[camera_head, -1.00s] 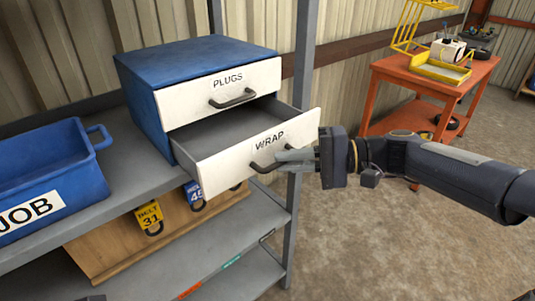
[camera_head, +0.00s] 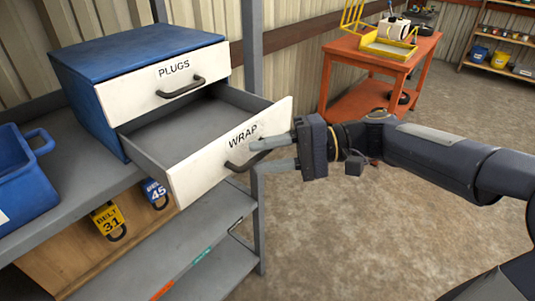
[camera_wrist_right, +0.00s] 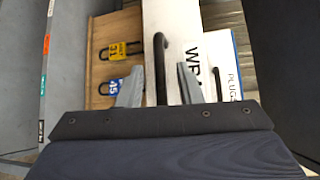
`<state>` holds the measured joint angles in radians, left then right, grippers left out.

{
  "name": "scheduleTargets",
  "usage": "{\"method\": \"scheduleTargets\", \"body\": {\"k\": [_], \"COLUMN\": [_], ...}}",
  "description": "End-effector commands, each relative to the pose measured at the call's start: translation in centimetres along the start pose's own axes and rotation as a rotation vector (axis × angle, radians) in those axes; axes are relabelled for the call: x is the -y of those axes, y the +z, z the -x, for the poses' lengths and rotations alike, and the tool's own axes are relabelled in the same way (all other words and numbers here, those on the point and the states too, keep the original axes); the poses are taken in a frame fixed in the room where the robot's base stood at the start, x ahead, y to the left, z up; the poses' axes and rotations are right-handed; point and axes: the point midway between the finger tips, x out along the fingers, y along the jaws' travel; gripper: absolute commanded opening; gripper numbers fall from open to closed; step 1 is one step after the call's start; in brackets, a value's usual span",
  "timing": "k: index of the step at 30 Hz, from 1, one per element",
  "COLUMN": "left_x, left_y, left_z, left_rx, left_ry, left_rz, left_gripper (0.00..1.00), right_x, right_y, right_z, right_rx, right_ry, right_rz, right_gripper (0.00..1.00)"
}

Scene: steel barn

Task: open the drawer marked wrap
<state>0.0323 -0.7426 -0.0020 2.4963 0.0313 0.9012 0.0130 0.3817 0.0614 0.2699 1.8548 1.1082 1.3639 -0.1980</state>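The drawer marked WRAP (camera_head: 222,166) is the lower drawer of a blue cabinet (camera_head: 95,95) and stands well out, its empty grey inside showing. Its dark bar handle (camera_head: 240,165) is on the white front. My right gripper (camera_head: 257,157) is at the handle with its two grey fingers spread. In the right wrist view the handle (camera_wrist_right: 160,62) lies between the fingers, with a gap on each side. The upper drawer marked PLUGS (camera_head: 165,82) is shut. My left gripper is not in view.
The cabinet stands on a grey shelf unit (camera_head: 75,205) beside a blue bin (camera_head: 25,185). Padlocks with yellow (camera_head: 107,218) and blue (camera_head: 155,191) tags hang below. An orange cart (camera_head: 340,62) stands behind my right arm. The floor to the right is open.

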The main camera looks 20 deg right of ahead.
Motion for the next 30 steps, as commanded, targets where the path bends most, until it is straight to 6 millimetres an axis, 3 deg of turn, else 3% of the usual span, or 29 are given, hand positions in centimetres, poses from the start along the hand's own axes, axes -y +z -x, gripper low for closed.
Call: {"method": "scheduleTargets", "body": {"k": [8,21,30], "left_x": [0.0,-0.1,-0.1], "left_y": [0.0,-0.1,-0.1], "left_z": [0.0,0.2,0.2], "left_rx": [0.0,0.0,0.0], "left_ry": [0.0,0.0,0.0], "left_rz": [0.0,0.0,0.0], "left_gripper": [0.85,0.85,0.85], "right_x": [0.0,0.0,0.0], "right_y": [-0.1,0.0,0.0], "right_z": [0.6,7.1,7.8], "right_rx": [-0.003,-0.002,0.0], "right_ry": [0.0,0.0,0.0], "right_rz": [0.001,0.001,0.0], "right_gripper": [0.33,0.33,0.33]}}
